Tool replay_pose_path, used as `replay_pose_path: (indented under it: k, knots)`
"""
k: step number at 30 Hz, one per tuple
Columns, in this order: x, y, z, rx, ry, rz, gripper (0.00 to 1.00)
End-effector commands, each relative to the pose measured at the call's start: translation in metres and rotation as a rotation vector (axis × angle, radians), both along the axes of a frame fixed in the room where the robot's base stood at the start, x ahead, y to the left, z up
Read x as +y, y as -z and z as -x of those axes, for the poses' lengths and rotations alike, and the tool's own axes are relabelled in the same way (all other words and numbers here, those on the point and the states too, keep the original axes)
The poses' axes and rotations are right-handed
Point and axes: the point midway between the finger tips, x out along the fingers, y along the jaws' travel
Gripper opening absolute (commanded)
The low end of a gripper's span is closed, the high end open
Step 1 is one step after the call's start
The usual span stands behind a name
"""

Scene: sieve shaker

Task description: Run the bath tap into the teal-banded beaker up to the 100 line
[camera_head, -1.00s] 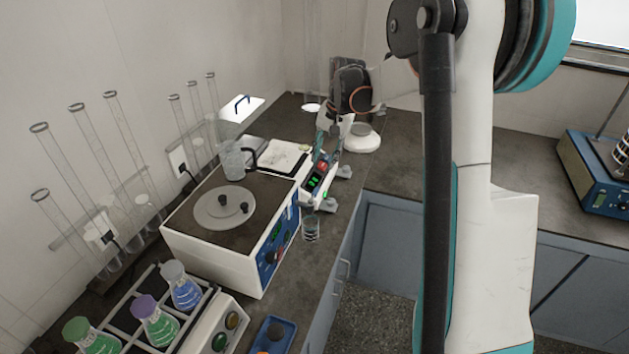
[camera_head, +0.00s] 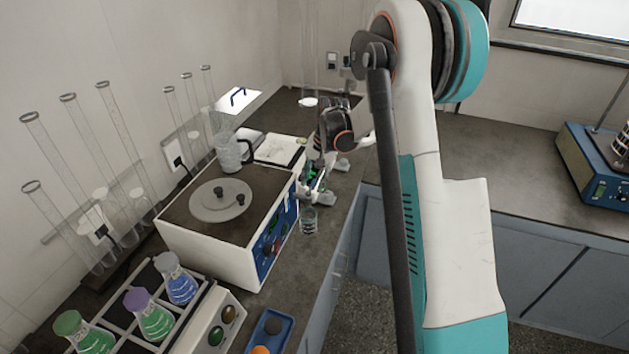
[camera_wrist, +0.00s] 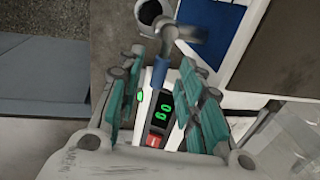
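A small clear beaker (camera_head: 309,220) stands on the counter in front of the bath's right end; I cannot make out its band, lines or water level. A round vessel opening (camera_wrist: 150,12), probably the same beaker, is at the top of the wrist view. The water bath (camera_head: 207,248) is a white box with a brown top and blue front panel. A grey tap (camera_wrist: 180,33) with a blue part below it shows in the wrist view. My gripper (camera_wrist: 165,78) is open, its teal-padded fingers apart either side of the blue part. In the head view my gripper (camera_head: 316,178) hides the tap.
A white device (camera_wrist: 154,120) with a green display lies below my fingers. A glass jug (camera_head: 231,153) stands on the bath. A rack with coloured flasks (camera_head: 150,315), glass tubes (camera_head: 72,135) and a blue tray (camera_head: 270,330) are left and front. Floor lies right.

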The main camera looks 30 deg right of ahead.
Motion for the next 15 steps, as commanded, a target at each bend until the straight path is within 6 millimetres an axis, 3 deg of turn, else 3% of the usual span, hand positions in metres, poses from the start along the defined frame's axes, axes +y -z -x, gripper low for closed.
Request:
replay_pose_path:
  k: [9,13,15]
  knots:
    - [0.0003,0.0020,-0.0003,0.000,0.000,0.000,0.32]
    - [0.0002,0.0019,-0.0002,0.000,0.000,0.000,0.02]
    - [0.0002,0.0018,-0.0002,0.000,0.000,0.000,0.00]
